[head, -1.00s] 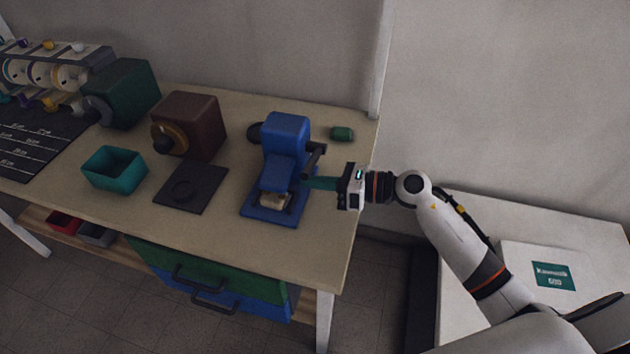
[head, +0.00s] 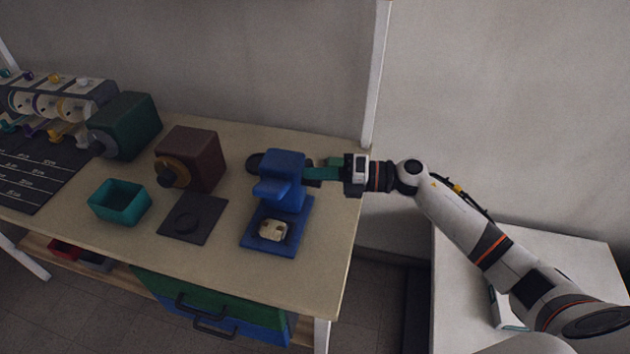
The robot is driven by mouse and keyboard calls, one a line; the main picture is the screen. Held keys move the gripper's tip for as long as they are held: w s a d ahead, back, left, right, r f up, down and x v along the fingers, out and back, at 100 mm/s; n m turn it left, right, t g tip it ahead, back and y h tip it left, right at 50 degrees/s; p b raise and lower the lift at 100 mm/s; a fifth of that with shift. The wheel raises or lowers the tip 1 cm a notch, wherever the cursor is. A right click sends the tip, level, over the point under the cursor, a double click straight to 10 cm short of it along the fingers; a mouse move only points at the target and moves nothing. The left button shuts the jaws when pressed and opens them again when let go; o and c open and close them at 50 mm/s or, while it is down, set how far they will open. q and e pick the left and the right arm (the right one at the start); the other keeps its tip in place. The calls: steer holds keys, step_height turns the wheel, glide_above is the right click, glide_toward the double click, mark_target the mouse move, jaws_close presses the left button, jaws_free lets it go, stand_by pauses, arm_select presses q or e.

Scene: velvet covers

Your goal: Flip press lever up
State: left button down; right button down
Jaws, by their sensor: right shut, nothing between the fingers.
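The blue press (head: 282,180) stands near the right end of the workbench. Its upper part is raised clear of its base plate (head: 270,243), and a pale piece (head: 273,230) sits uncovered on the base. The lever, a dark part (head: 313,182), shows only in part at the press's right side, beside and partly behind my fingers. My right gripper (head: 308,174) is shut and empty, with its teal fingers pointing left against or very close to the press's right side. Whether the fingers touch the lever, I cannot tell. My left gripper is not in view.
Left of the press are a dark pad (head: 207,226), a brown machine (head: 190,158), a teal bin (head: 120,202) and a green machine (head: 128,125). The bench front (head: 200,255) is clear.

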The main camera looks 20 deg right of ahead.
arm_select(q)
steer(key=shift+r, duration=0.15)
arm_select(e)
steer(key=shift+w+d+r+m, duration=0.35)
steer(key=shift+w+m, duration=0.15)
steer(key=shift+m, duration=0.1)
